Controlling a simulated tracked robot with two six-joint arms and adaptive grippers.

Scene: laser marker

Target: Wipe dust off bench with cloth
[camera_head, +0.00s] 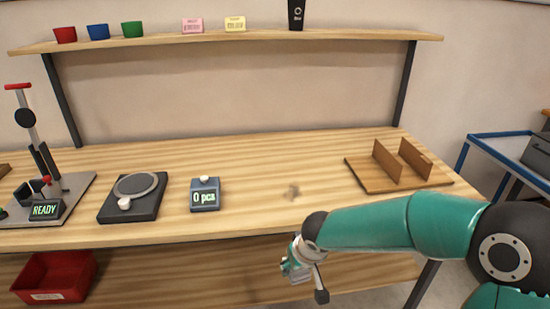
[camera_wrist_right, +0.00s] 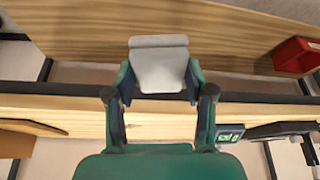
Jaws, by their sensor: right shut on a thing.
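A brown dust smudge (camera_head: 292,191) lies on the wooden bench top (camera_head: 255,220), between the counter box and the wooden fixture. My right gripper (camera_head: 298,266) is in front of the bench's front edge in the head view, nearer than the smudge and apart from it. In the right wrist view, my right gripper (camera_wrist_right: 158,80) is shut on a folded light grey cloth (camera_wrist_right: 158,62). The cloth shows between the two green fingers. The left gripper is not in view.
A counter reading "0 pca" (camera_head: 205,195), a dark scale (camera_head: 132,198) and a marking stand (camera_head: 72,186) occupy the left. A wooden fixture (camera_head: 385,180) stands right of the smudge. A red bin (camera_head: 55,275) sits below. The bench around the smudge is clear.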

